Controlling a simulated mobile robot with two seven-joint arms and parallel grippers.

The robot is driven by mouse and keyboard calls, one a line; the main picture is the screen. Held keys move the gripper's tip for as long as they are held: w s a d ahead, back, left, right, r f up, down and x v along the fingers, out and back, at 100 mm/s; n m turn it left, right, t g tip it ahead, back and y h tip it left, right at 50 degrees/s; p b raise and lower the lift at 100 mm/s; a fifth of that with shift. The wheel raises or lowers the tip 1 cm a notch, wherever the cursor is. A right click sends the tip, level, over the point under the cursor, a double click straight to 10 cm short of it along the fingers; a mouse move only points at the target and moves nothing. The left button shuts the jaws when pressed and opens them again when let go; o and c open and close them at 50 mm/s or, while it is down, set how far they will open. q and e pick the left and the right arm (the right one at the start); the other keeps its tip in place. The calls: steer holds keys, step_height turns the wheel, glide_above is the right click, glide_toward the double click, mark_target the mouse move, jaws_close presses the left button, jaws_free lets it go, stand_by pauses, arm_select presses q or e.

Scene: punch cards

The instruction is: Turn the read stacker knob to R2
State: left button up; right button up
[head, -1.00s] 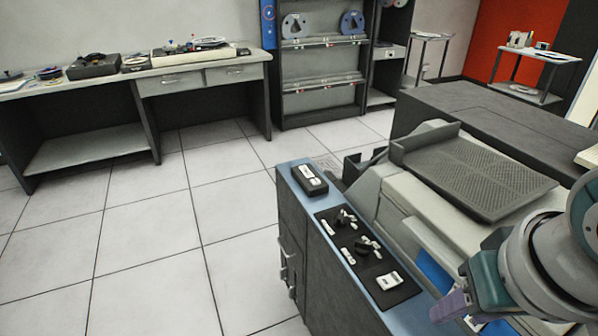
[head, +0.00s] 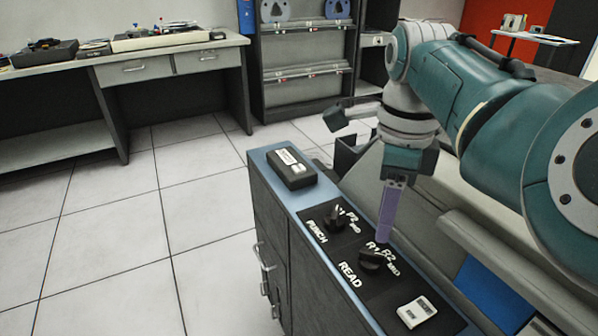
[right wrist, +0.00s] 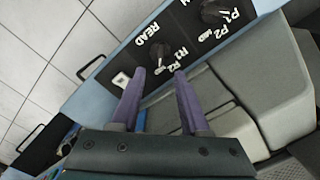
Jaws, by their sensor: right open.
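The read stacker knob (head: 371,260) is a black knob on the dark panel, beside the white word READ and the labels R1 and R2. In the right wrist view the knob (right wrist: 160,54) shows just beyond and between my fingertips. Which label it points at is not clear. My right gripper (head: 384,238) points down with its purple fingers close above the knob, on the label side. In the right wrist view its fingers (right wrist: 159,72) are apart with nothing held. Contact with the knob cannot be told. My left gripper is out of view.
The similar punch knob (head: 337,218) stands farther back on the same panel. A black box with white buttons (head: 291,168) lies beyond it, and a white switch plate (head: 416,311) is nearer. Grey machine covers (right wrist: 215,75) lie close beside the right gripper.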

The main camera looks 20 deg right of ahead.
mark_target(376, 254)
step_height(376, 254, down, 7)
steer(key=b, duration=0.2)
steer(key=shift+b, duration=0.3)
jaws_close()
stand_by(0.4)
